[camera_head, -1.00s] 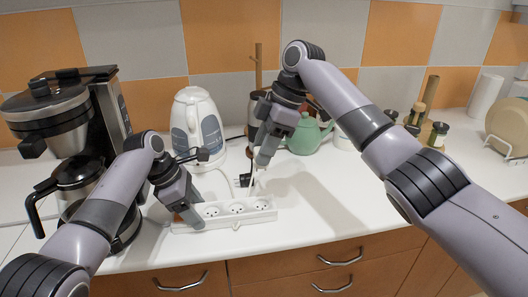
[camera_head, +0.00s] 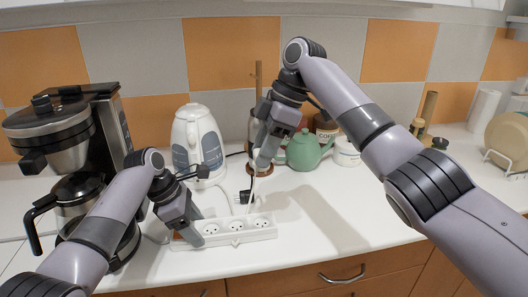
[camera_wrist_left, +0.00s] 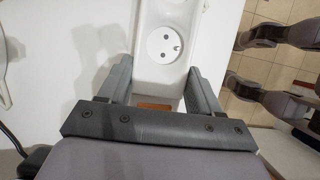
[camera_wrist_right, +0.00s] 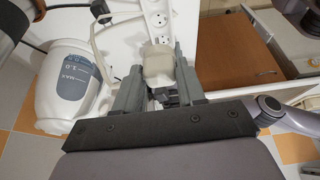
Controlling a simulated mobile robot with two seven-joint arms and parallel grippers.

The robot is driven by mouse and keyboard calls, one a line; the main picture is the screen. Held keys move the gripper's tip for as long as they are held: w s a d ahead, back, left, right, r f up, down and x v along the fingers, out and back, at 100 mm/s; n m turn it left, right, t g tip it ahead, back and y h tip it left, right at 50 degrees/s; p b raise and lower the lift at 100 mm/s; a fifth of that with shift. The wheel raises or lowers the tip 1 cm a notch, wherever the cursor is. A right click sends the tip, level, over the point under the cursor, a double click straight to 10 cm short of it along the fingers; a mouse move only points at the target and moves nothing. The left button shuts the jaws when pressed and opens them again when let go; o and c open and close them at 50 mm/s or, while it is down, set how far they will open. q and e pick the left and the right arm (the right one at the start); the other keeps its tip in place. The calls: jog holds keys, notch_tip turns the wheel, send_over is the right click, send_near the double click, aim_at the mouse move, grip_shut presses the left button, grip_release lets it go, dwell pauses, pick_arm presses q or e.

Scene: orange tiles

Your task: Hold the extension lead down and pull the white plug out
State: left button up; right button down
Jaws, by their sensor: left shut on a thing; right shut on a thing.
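The white extension lead (camera_head: 222,242) lies on the counter, its several round sockets facing up; the ones visible in the head view look empty. My left gripper (camera_head: 190,238) is shut on its left end, and the left wrist view shows the fingers on both sides of the lead (camera_wrist_left: 165,72). My right gripper (camera_head: 262,165) is shut on the white plug (camera_wrist_right: 158,66), with its white cord trailing. The plug is above and apart from the lead. In the head view the fingers mostly hide the plug.
A coffee maker (camera_head: 68,150) stands left, close to my left arm. A white kettle (camera_head: 197,145) stands behind the lead. A green teapot (camera_head: 304,152) stands behind my right gripper. A black plug (camera_head: 245,196) is just behind the lead.

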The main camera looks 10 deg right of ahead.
pick_arm(q)
jog(key=shift+f, duration=0.1)
jog(key=o, duration=1.4)
jog(key=shift+c, duration=0.2)
